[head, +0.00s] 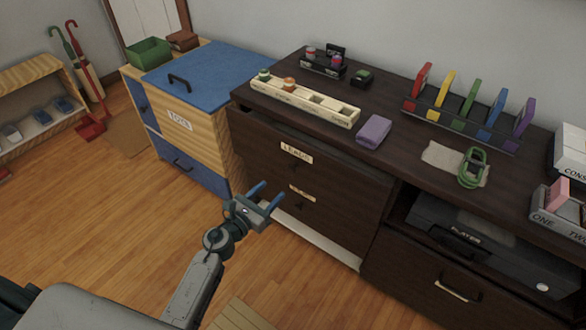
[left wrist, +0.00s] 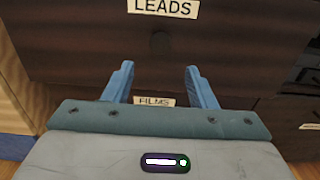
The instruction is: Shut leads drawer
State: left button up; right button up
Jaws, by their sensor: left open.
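The leads drawer (head: 335,179) has a dark brown front with a white "LEADS" label in the dark cabinet. Its front seems to stand slightly out under the cabinet top; I cannot tell how far. In the left wrist view the leads drawer (left wrist: 235,45) fills the upper part, with a dark round knob below its label. My left gripper (head: 268,194) is open and empty in front of the cabinet, its blue fingers pointing at the drawer fronts. In the left wrist view the gripper (left wrist: 160,70) points just below the knob; contact cannot be told. My right gripper is out of view.
A films drawer label (head: 302,193) shows below the leads drawer. A player unit (head: 470,240) sits in a shelf to the right. A blue-topped toy chest (head: 205,75) stands to the left. Several small items lie on the cabinet top. The wooden floor (head: 110,220) at left is clear.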

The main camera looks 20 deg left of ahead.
aim_at(296, 163)
pick_arm(q)
jog(key=x, duration=0.9)
jog(key=shift+w, duration=0.15)
jog(key=shift+c, duration=0.2)
grip_shut()
jog(key=x, duration=0.4)
jog(key=shift+b, duration=0.3)
jog(key=shift+w+r, duration=0.15)
